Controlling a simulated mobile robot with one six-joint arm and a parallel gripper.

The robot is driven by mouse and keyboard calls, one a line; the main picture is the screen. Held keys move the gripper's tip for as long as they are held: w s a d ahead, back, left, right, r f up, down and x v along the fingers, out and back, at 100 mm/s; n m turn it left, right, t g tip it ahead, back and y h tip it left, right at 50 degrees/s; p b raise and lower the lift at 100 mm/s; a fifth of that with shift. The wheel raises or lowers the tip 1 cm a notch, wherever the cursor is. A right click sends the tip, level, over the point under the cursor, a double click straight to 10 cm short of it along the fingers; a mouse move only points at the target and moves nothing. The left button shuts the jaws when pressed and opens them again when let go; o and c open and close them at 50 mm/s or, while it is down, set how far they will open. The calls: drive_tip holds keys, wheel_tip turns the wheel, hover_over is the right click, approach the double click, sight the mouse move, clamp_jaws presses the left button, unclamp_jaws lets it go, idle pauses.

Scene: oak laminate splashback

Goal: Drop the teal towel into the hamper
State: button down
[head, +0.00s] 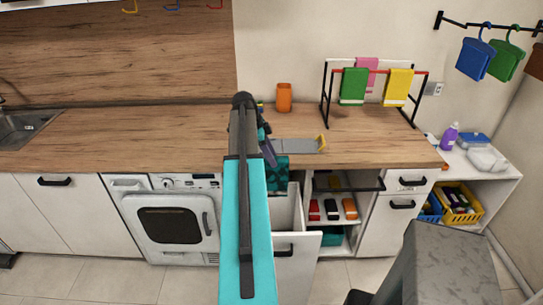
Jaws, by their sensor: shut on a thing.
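The teal towel (279,177) hangs at the counter's front edge, dark teal with a darker pattern. My gripper (270,155) is at its top, shut on it; my arm hides part of the gripper and towel. Below stands a pulled-out white bin (296,212), which appears to be the hamper. It is open at the top, and my arm covers its left part. The towel is above the back part of this opening; I cannot tell whether its lower end is inside.
A grey board with a yellow handle (298,146) lies on the wooden counter (150,137) behind the towel. An orange canister (284,97) and a drying rack (323,97) with several cloths stand farther back. Open shelves (335,222) are right of the bin.

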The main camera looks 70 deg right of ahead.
drive_tip(key=c, duration=1)
unclamp_jaws()
drive_tip(key=shift+c, duration=0.2)
drive_tip(key=b+v, duration=0.4)
drive_tip(key=v, duration=0.9)
drive_tip(key=shift+r, duration=0.4)
drive_tip(key=shift+w, duration=0.15)
